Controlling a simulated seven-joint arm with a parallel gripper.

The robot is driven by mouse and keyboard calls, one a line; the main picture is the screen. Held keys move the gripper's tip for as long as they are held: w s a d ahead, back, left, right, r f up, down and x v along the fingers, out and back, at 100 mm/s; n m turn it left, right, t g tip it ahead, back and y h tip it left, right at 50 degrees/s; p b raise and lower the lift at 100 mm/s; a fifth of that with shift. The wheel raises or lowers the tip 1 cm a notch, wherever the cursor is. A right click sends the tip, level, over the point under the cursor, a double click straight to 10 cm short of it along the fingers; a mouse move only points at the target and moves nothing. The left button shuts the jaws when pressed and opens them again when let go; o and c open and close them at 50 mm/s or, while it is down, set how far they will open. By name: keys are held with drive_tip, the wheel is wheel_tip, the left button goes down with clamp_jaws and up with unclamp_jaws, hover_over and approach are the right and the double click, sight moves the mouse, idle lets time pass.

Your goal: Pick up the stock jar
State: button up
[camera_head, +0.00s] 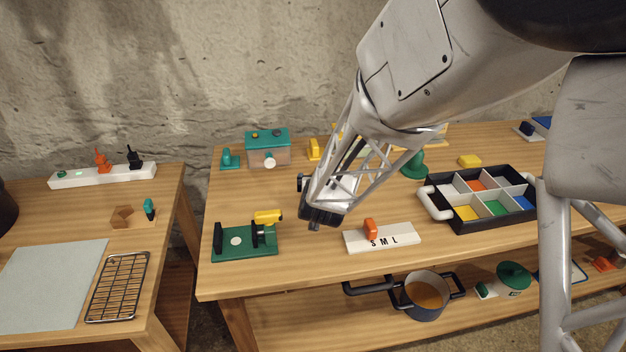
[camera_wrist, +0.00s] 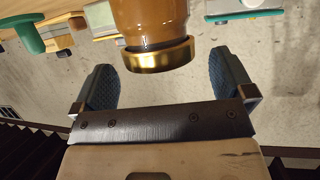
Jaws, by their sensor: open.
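The stock jar (camera_wrist: 152,20) shows in the wrist view as a brown-filled jar with a gold lid (camera_wrist: 160,56). Only its lid end and part of its body are in that picture. My gripper (camera_wrist: 163,62) is open, with one finger on each side of the lid and a visible gap on both sides. The lid lies around the level of the fingertips; the exact depth is hard to tell. In the head view my gripper (camera_head: 324,213) is over the middle of the workbench, and my arm hides the jar there.
A white S M L board (camera_head: 400,238) with an orange piece lies right of my gripper. A green-based stand (camera_head: 238,243) is left. A black divided tray (camera_head: 455,225) stands farther right; a teal-lidded box (camera_head: 268,143) is at the back. A pot (camera_head: 425,308) sits on the lower shelf.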

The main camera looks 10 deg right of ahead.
drive_tip(key=shift+x, duration=1.45)
drive_tip(key=c, duration=1.5)
